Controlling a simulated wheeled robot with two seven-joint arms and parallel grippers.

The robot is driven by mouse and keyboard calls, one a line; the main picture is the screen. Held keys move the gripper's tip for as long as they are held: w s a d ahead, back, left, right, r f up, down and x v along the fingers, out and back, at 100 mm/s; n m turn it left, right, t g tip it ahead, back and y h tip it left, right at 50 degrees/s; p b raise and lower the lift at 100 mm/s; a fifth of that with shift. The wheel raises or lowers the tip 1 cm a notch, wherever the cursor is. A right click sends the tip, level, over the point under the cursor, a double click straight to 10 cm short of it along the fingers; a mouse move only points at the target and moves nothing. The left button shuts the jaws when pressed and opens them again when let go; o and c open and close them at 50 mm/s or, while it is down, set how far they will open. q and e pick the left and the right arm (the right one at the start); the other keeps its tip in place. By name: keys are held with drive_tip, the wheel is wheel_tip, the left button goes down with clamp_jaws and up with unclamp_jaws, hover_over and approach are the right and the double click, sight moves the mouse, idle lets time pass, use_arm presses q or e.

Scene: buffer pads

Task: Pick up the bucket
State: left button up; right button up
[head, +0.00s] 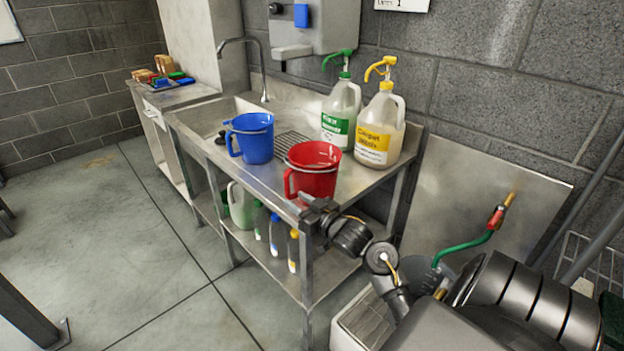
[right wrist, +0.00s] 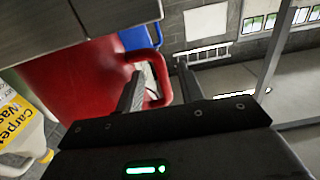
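A red bucket (head: 312,172) stands upright on the steel sink table (head: 262,182), near its front right corner. A blue bucket (head: 251,138) stands upright behind it to the left. My right gripper (head: 312,207) is at the front of the red bucket, beside its handle. In the right wrist view the red bucket (right wrist: 75,75) fills the left side. The fingers of the right gripper (right wrist: 160,72) are apart, with the red handle (right wrist: 157,38) showing between them; I cannot tell whether they touch it. My left gripper is not in view.
A green-pump jug (head: 340,115) and a yellow-pump jug (head: 380,128) stand behind the red bucket. Bottles (head: 276,235) sit on the lower shelf. A faucet (head: 262,70) rises at the sink. The floor (head: 130,260) at left is clear.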

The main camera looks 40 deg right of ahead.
sight(288, 197)
drive_tip(key=w, duration=0.4)
drive_tip(key=shift+w+r+p, duration=0.35)
drive_tip(key=shift+w+p, duration=0.05)
clamp_jaws()
idle(0.9)
drive_tip(key=shift+r, duration=0.1)
